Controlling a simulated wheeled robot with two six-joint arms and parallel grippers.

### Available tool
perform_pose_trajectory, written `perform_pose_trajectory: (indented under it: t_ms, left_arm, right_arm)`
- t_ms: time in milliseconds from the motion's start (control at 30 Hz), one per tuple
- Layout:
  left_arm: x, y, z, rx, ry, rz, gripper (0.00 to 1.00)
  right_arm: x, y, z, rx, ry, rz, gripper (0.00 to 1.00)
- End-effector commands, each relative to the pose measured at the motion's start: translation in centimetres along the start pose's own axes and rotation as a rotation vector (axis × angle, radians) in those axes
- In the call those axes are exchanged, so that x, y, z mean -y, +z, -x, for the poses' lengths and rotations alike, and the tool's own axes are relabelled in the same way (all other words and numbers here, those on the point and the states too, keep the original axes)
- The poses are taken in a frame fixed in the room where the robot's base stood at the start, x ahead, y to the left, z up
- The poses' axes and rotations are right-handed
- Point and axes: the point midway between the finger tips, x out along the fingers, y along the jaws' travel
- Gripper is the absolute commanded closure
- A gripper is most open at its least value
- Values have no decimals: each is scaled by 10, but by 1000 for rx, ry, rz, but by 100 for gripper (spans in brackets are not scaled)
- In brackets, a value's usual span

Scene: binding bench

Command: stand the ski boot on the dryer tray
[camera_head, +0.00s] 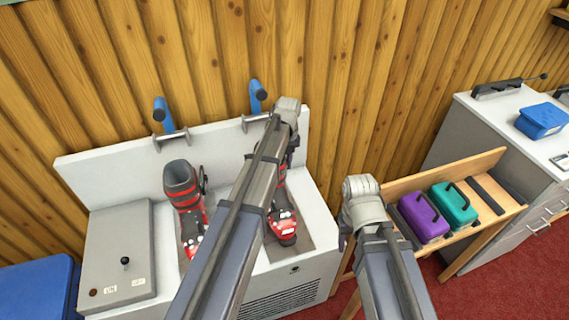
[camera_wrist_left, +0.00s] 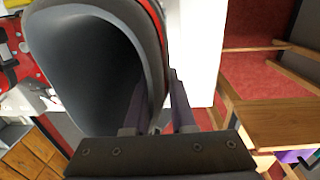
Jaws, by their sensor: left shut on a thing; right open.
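The ski boot, red, black and white (camera_head: 284,224), is over the right-hand recess of the dryer tray (camera_head: 304,240), toe toward me. It looks upright; whether its sole touches the tray I cannot tell. My left arm covers much of it in the head view. My left gripper (camera_wrist_left: 157,105) is shut on the wall of the boot's dark cuff (camera_wrist_left: 85,60) in the left wrist view, one finger appearing inside the opening and one outside. My right gripper (camera_head: 345,240) is open and empty, right of the dryer, mostly hidden behind its own wrist.
A similar boot (camera_head: 181,185) stands on the dryer's left side. Two blue-handled fittings (camera_head: 160,112) rise at the dryer's back panel. A grey control box (camera_head: 118,258) is at left. A wooden bench (camera_head: 490,215) with purple (camera_head: 423,217) and teal (camera_head: 455,204) cases stands at right.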

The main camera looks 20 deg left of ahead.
Motion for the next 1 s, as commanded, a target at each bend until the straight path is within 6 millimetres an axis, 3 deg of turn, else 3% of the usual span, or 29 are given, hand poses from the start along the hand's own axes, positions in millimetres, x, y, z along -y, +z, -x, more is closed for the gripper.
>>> perform_pose_trajectory:
  t_ms: [167,200,500,767,1000]
  left_arm:
    - [0,0,-2,0,1,0,100]
    - [0,0,-2,0,1,0,73]
    - [0,0,-2,0,0,0,42]
    - [0,0,-2,0,-1,0,42]
    - [0,0,11,0,0,0,42]
  right_arm:
    - [0,0,-2,0,0,0,41]
    - [0,0,-2,0,0,0,41]
    - [0,0,-2,0,0,0,41]
    - [0,0,-2,0,0,0,41]
    - [-1,1,11,0,0,0,41]
